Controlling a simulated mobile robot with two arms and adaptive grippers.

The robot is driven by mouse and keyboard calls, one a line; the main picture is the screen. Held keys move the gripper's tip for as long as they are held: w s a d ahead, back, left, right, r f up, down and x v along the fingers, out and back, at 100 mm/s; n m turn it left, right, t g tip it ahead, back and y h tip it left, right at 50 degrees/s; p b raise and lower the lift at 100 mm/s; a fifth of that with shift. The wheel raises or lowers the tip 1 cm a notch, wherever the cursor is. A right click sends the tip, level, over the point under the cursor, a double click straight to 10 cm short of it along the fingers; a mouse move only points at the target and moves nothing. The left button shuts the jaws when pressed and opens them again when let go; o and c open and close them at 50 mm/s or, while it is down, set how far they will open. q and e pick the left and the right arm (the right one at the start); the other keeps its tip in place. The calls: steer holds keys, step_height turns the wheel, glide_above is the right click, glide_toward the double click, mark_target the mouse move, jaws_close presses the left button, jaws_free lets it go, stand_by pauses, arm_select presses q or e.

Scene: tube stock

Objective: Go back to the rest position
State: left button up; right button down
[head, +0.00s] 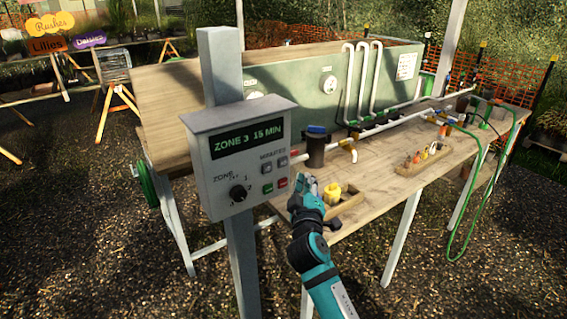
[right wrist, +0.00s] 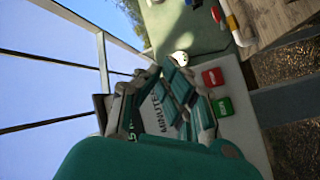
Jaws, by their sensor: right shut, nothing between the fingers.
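My right gripper (head: 305,187) shows in the head view, on a teal and black arm that comes up from the bottom. It is shut and empty, just to the right of the control box (head: 222,165). The box is on a grey post, and its screen reads "ZONE 3 15 MIN". In the right wrist view the gripper (right wrist: 165,85) is shut in front of the box's panel (right wrist: 240,125), close to the red and green buttons. Whether it touches the panel I cannot tell. My left gripper is not in view.
The grey post (head: 243,265) stands in front of a wooden bench (head: 370,200) with white pipes, fittings and small trays. A green hose (head: 484,170) hangs off the bench's right side. Gravel ground (head: 90,230) at the left is clear. Signs and plant stands are behind.

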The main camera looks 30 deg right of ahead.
stand_by(0.5)
